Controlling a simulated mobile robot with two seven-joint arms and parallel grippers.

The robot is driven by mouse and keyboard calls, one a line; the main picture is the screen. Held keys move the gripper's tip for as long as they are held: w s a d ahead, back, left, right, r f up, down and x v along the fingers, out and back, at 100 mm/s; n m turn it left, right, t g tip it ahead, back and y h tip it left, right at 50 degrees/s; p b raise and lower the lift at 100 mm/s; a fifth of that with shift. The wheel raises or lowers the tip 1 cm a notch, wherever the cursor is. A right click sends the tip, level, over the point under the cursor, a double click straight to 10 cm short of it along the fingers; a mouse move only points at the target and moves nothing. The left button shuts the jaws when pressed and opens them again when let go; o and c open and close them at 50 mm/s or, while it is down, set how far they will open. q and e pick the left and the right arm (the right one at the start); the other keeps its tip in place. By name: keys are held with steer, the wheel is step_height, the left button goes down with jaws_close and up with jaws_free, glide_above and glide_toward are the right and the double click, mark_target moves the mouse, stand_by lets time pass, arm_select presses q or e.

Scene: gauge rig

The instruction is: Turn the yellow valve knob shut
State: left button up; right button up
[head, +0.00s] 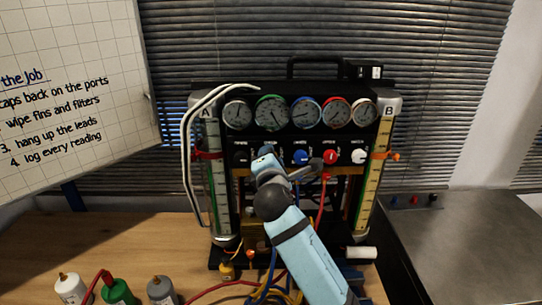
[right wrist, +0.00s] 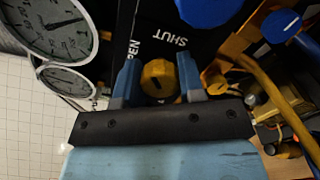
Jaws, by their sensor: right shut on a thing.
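The yellow valve knob (right wrist: 158,78) sits between the two blue fingers of my right gripper (right wrist: 159,80) in the right wrist view, with a finger on each side. A dark slot or mark shows on its face. The panel by it reads SHUT, and part of the word OPEN shows to its left. In the head view my right gripper (head: 268,155) reaches the row of knobs on the gauge rig (head: 345,87) and hides the yellow knob. My left gripper is not in view.
A blue knob (head: 301,157), a red knob (head: 330,157) and a white knob (head: 358,156) stand to the right of my gripper. Dials line the rig above. White hoses (head: 187,150) hang at left.

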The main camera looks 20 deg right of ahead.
steer(key=m, duration=0.3)
steer(key=shift+f+m, duration=0.1)
steer(key=shift+m, duration=0.3)
steer(key=shift+m+b, duration=0.35)
steer(key=shift+m, duration=1.55)
steer(key=o, duration=0.9)
